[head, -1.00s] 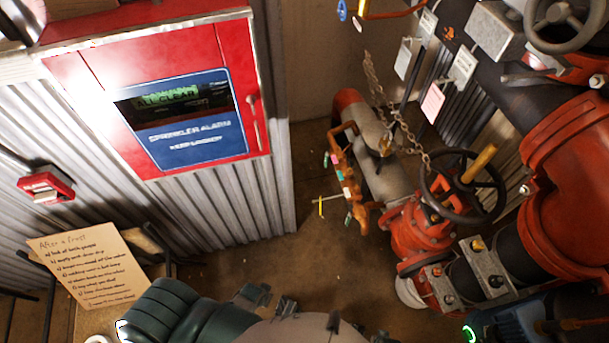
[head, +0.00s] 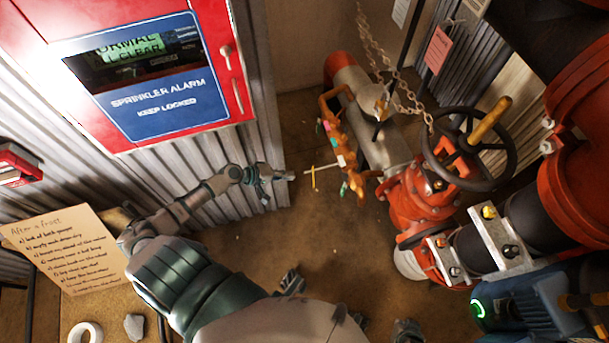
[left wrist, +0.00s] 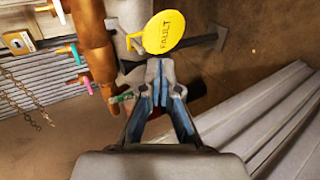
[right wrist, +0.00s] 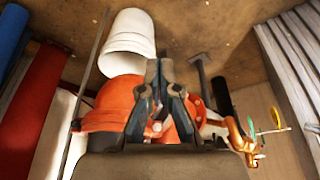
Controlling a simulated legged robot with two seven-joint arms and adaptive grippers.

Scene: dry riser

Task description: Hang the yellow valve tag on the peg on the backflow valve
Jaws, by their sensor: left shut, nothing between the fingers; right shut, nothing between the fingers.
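The yellow valve tag shows edge-on as a thin strip (head: 314,179) by a pale rod (head: 325,167) at the orange-brown valve assembly (head: 340,140). In the left wrist view it is a round yellow disc (left wrist: 163,32) marked FAULT, with a yellow loop at its left. The right wrist view also shows it (right wrist: 276,117). My left gripper (head: 289,175) is shut and empty, just left of the tag in the head view; I cannot tell if it touches. My right gripper (right wrist: 158,65) is shut and empty, in front of a red valve body. I cannot identify the backflow valve's peg for certain.
A red handwheel valve (head: 415,195) and chain (head: 400,85) stand right of the assembly. A red alarm cabinet (head: 235,75) and corrugated wall are at left. A white bucket (right wrist: 130,40) lies near the right gripper. Bare floor (head: 260,235) lies between.

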